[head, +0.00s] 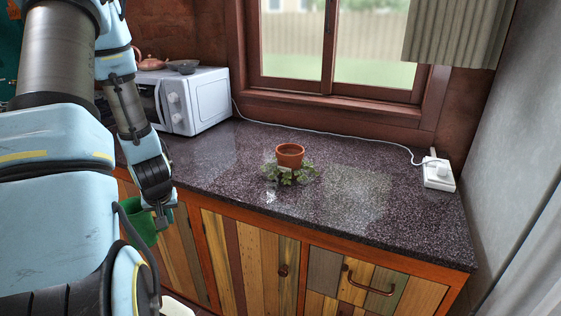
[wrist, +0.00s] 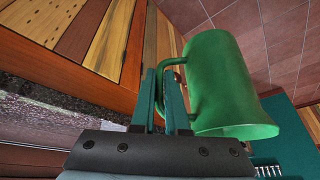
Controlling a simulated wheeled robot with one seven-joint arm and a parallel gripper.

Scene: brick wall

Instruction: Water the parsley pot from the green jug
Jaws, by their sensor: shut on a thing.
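The parsley pot (head: 290,158) is a small terracotta pot with green leaves spreading around its lower part. It stands upright on the dark speckled counter (head: 345,200), near its middle. The green jug (head: 140,224) is in front of the cabinet doors, left of the pot and lower than the counter top; my arm hides part of it. In the wrist view the jug (wrist: 215,85) shows its flared rim toward the lower right. My gripper (wrist: 166,85) is shut on the jug's handle. Whether the jug holds water cannot be seen.
A white microwave (head: 193,100) with a teapot and a dark bowl on top stands at the back left. A white socket box (head: 438,176) with a cable lies at the right. The counter around the pot is clear. The wooden cabinet front (head: 245,255) drops below the counter edge.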

